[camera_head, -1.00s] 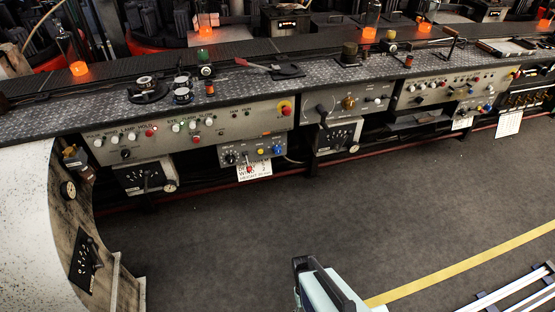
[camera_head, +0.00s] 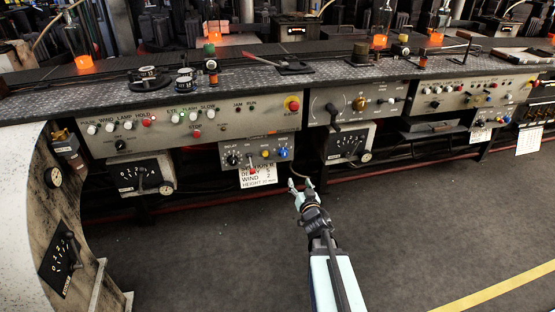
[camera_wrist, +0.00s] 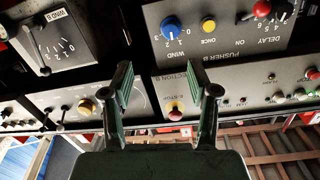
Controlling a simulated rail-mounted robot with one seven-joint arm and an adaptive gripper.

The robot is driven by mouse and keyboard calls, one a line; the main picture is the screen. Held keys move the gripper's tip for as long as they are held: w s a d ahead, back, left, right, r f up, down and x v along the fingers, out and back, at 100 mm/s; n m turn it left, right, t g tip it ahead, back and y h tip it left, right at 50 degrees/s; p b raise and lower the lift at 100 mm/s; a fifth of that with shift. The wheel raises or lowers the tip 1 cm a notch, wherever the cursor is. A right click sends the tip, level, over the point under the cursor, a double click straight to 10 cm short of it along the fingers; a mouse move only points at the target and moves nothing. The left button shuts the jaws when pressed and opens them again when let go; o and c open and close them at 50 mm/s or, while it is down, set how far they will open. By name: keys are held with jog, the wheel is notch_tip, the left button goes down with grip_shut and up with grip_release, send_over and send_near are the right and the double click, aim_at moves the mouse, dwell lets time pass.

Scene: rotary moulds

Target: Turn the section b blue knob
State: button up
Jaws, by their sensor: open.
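The blue knob (camera_head: 284,152) is at the right end of the small grey panel (camera_head: 226,157) under the console's front.
A white card (camera_head: 258,177) reading SECTION B, WIND 2 hangs under the panel. A lever box (camera_head: 349,143) is to the right. A red emergency-stop button (camera_head: 293,104) is above. Open floor (camera_head: 430,220) lies in front.

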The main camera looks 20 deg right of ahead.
aim_at(285, 155)
jog(key=shift+t+y, duration=0.3)
jog(key=shift+t, duration=0.1)
jog(key=w, duration=0.5)
jog(key=w+d+b, duration=0.1)
jog(key=w, duration=0.4)
jog(key=w+r+b, duration=0.1)
jog(key=w, duration=0.5)
jog(key=shift+w+d, duration=0.1)
jog(key=shift+d, duration=0.2)
jog(key=shift+w+d+r+b, duration=0.15)
jog(key=shift+w+b, duration=0.15)
jog(key=shift+w, duration=0.3)
grip_shut()
